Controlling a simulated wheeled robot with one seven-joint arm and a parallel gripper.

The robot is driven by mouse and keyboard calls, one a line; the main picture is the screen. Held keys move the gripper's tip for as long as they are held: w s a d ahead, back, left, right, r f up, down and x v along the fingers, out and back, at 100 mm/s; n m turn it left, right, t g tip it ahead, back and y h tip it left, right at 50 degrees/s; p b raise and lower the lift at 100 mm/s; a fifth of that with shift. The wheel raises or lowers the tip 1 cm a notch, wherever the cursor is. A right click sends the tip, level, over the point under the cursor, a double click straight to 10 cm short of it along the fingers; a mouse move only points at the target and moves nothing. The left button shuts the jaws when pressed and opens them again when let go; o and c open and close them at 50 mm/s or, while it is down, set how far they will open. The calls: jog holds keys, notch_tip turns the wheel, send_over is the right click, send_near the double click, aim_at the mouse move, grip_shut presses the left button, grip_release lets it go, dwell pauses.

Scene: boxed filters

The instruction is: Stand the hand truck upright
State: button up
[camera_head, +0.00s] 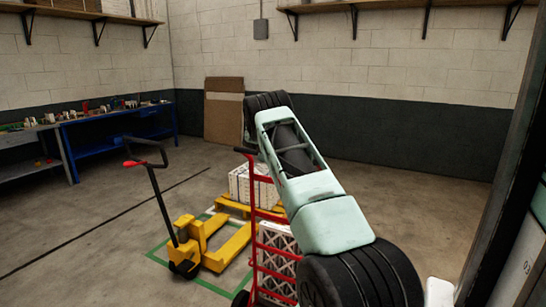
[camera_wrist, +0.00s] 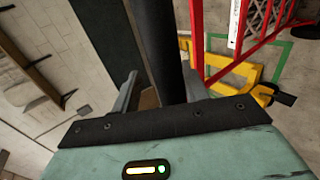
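The red hand truck (camera_head: 254,215) is in the middle of the head view, partly hidden behind my arm. Its rails look close to upright there, but I cannot tell its exact tilt. Its dark handle end shows beside my wrist. In the wrist view the red frame (camera_wrist: 197,42) is at the upper right, and a black bar, apparently its handle (camera_wrist: 160,45), runs down between my fingers. My gripper (camera_wrist: 162,92) is open around that bar, with a gap at the left finger and the right finger close beside it. The head view hides the fingers.
A white boxed filter (camera_head: 278,248) shows behind the truck's red rails. A yellow pallet jack (camera_head: 190,240) stands to the left on green floor markings, with more filter boxes (camera_head: 240,185) behind. A blue workbench (camera_head: 120,135) lines the left wall. The floor at right is clear.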

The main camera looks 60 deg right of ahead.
jog(key=shift+w+a, duration=0.1)
jog(key=shift+a, duration=0.15)
jog(key=shift+a+r, duration=0.15)
jog(key=shift+a, duration=0.1)
jog(key=b+v, duration=0.6)
jog(key=v, duration=1)
jog(key=shift+r+b, duration=0.3)
jog(key=shift+b, duration=0.05)
jog(key=shift+a, duration=0.15)
